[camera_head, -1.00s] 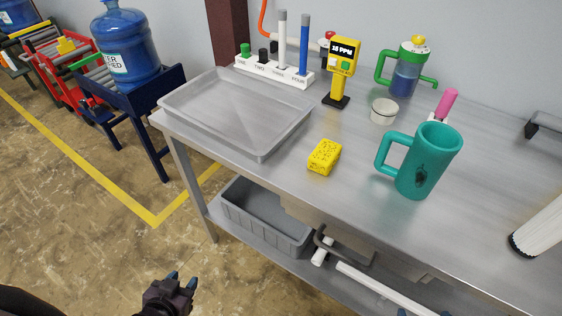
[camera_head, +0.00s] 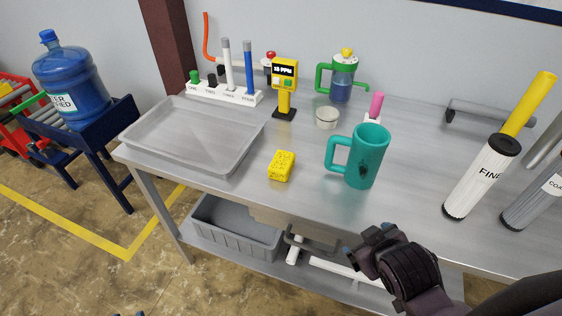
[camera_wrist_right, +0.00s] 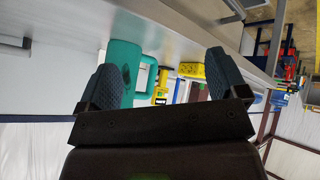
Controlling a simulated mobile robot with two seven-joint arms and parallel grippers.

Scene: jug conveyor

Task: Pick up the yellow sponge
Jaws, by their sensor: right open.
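The yellow sponge (camera_head: 281,166) lies on the metal table near its front edge, between the grey tray and the teal mug (camera_head: 367,157). My right gripper (camera_head: 365,243) is open and empty, in front of the table edge, to the right of the sponge and nearer me. In the right wrist view, the open fingers (camera_wrist_right: 163,62) frame part of the mug (camera_wrist_right: 122,54); the sponge (camera_wrist_right: 190,70) shows beyond, partly hidden by one finger. Only the tips of my left gripper (camera_head: 130,314) show at the bottom edge, so its opening is unclear.
The grey tray (camera_head: 238,151) is left of the sponge. A yellow meter (camera_head: 285,85), white cup (camera_head: 327,118) and green-handled jug (camera_head: 342,85) stand behind. Labelled cylinders (camera_head: 480,180) stand at the right. A grey bin (camera_head: 235,235) sits on the lower shelf.

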